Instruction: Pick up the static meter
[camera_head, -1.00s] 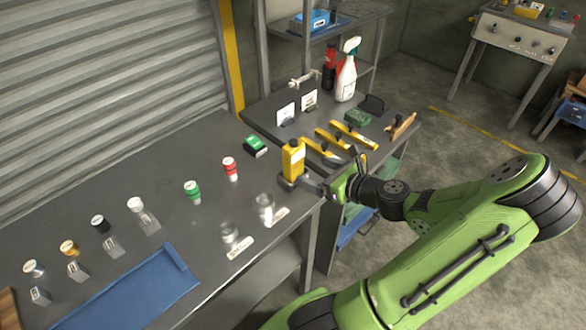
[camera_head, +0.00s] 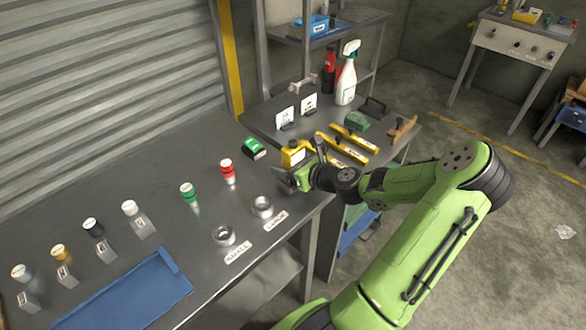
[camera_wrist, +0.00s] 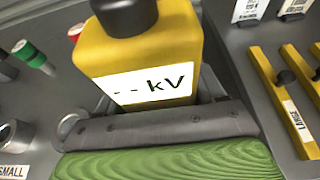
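The static meter is a yellow box with a dark knob on top and a white display reading "-- kV". In the head view the static meter (camera_head: 292,155) stands at the right end of the grey bench, its lower part hidden by my gripper (camera_head: 297,178). In the wrist view the static meter (camera_wrist: 140,60) fills the upper middle, upright and very close. A dark bar and a green part of my gripper (camera_wrist: 160,130) cross in front of its base. I cannot tell whether the fingers close on it; the fingertips are hidden.
Two metal rings (camera_head: 262,207) lie in front. Yellow bars (camera_head: 355,138) and a white spray bottle (camera_head: 347,80) are on the cart behind. A blue mat (camera_head: 125,295) lies front left.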

